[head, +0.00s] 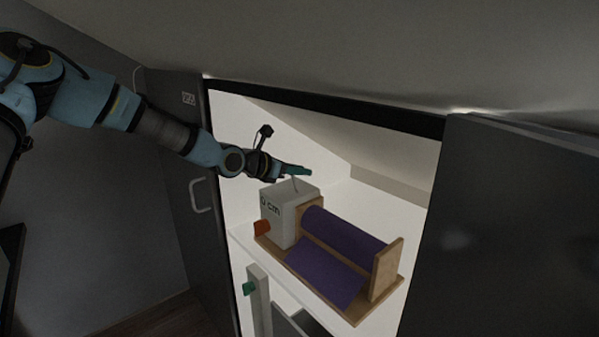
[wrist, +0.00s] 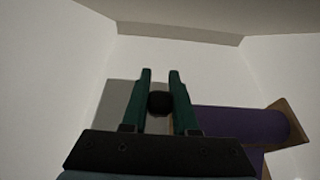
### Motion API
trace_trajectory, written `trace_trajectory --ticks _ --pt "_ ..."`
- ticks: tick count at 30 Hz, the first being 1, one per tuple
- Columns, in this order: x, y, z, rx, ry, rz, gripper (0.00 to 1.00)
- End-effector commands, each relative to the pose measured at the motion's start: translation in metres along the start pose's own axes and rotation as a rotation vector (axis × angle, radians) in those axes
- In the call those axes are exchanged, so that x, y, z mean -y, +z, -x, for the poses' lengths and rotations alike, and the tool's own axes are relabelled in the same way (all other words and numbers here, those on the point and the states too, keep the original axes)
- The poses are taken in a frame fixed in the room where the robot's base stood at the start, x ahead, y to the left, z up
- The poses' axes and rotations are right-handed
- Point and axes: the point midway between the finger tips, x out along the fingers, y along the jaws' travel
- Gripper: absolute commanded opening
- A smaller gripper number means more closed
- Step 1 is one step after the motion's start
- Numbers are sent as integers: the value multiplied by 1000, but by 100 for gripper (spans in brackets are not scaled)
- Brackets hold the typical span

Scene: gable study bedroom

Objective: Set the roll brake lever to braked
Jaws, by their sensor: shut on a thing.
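The roll stand holds a purple roll (head: 345,235) on a wooden base (head: 352,314), with a grey box (head: 278,222) at its left end. A thin lever (head: 295,185) rises from the top of the box. My gripper (head: 299,171) is just above the box, at the lever's upper end. In the wrist view its green fingers (wrist: 160,88) are on both sides of a dark round knob (wrist: 159,104), shut on it. The fingers hide the knob in the head view. The purple roll also shows at the right in the wrist view (wrist: 235,122).
The stand is on a white shelf (head: 247,246) inside a cupboard. A dark door (head: 185,190) with a handle is at the left, another dark panel (head: 515,230) at the right. The sloped ceiling is close above.

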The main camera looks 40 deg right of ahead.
Motion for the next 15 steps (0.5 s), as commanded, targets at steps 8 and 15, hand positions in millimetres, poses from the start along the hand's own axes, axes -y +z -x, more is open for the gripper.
trace_trajectory --ticks 8,15 --pt "-1 -7 5 99 3 -4 0" --pt "0 -4 8 129 0 -1 0"
